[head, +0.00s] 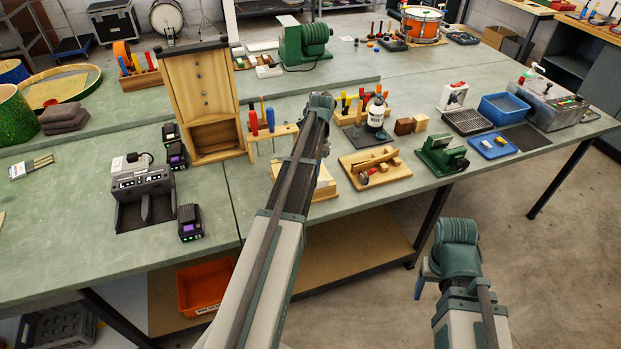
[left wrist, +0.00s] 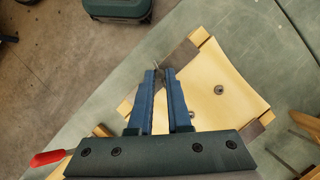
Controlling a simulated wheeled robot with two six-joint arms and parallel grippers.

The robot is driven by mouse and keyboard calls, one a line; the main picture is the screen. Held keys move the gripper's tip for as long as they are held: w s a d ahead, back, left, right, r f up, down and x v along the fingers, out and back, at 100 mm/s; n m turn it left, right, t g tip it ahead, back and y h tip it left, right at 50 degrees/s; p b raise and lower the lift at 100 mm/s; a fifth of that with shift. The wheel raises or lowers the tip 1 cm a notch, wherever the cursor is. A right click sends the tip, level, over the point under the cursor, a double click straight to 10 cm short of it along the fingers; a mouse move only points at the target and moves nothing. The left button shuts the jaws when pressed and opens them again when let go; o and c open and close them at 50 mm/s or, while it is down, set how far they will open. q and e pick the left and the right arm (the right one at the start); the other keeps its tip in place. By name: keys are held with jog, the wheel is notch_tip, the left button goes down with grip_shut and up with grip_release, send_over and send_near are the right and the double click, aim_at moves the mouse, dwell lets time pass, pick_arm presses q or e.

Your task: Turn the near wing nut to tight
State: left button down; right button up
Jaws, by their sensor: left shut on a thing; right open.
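A pale wooden fixture (head: 325,188) stands on the bench, partly hidden behind my left arm in the head view. In the left wrist view it shows as a cream sheet (left wrist: 240,97) in a wooden frame, with grey metal strips at its corners and small round fasteners. My left gripper (left wrist: 159,73) is over one corner strip (left wrist: 180,59), its blue fingers close together on a small thin metal piece, apparently the near wing nut; the fingertips mostly hide it. In the head view the left fingers are hidden. My right gripper (head: 431,280) is open and empty, off the bench's front edge.
A wooden tray with a mallet (head: 375,177) stands right of the fixture, and a green vise (head: 443,155) beyond it. A rack with screwdrivers (head: 270,130) and a tall wooden stand (head: 203,100) are to the left. A red handle (left wrist: 50,157) shows in the wrist view.

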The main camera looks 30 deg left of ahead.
pick_arm(q)
jog(key=m, duration=0.1)
jog(key=m+y, duration=0.1)
jog(key=m, duration=0.1)
jog(key=shift+d+m, duration=0.25)
jog(key=shift+m, duration=0.15)
jog(key=m+y, duration=0.1)
jog(key=m, duration=0.2)
jog(key=shift+d+m+t+y, duration=0.15)
jog(key=shift+m+t+y, duration=0.15)
jog(key=shift+y, duration=0.1)
jog(key=m, duration=0.2)
jog(key=m+t+y, duration=0.1)
jog(key=m, duration=0.3)
jog(key=shift+s+d+t+y, duration=0.15)
jog(key=shift+s+t+y, duration=0.1)
jog(key=shift+t+y, duration=0.15)
jog(key=shift+m, duration=0.3)
jog(key=c, duration=0.9)
grip_release()
jog(key=shift+o, duration=0.2)
